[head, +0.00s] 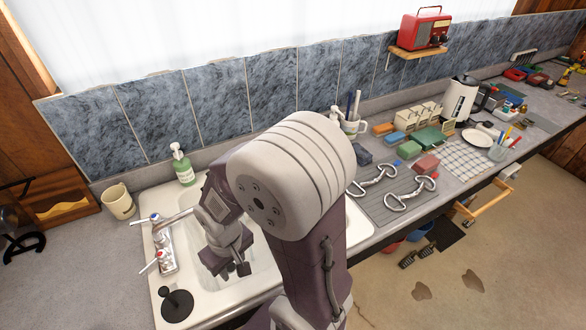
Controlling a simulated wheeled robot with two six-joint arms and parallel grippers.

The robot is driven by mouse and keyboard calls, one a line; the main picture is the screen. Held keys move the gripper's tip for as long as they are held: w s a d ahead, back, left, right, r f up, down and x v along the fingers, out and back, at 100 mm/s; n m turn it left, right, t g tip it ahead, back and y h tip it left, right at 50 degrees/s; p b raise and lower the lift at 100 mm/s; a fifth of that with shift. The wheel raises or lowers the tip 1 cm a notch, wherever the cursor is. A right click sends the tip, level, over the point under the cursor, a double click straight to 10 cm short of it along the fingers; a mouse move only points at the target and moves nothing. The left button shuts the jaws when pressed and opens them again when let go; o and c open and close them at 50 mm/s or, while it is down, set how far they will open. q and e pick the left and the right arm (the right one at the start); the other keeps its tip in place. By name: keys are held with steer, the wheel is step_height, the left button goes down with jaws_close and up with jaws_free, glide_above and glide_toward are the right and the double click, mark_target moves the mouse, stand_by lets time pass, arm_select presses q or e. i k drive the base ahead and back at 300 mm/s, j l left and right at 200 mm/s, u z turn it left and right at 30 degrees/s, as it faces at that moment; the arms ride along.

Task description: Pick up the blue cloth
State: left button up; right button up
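My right gripper (236,270) hangs over the white sink basin, pointing down. Its dark fingertips show a small gap and nothing is seen between them. The large grey and purple arm fills the middle of the view and hides part of the sink and counter. A dark blue, folded-looking piece (362,155) lies on the counter just right of the arm, apart from the gripper. It may be the blue cloth, but I cannot tell for sure. My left gripper is not in view.
The sink (200,285) has a tap (162,250) at its left. A kettle (459,99) stands farther back.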

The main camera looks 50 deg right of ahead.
mark_target(364, 157)
steer(key=z, duration=2.35)
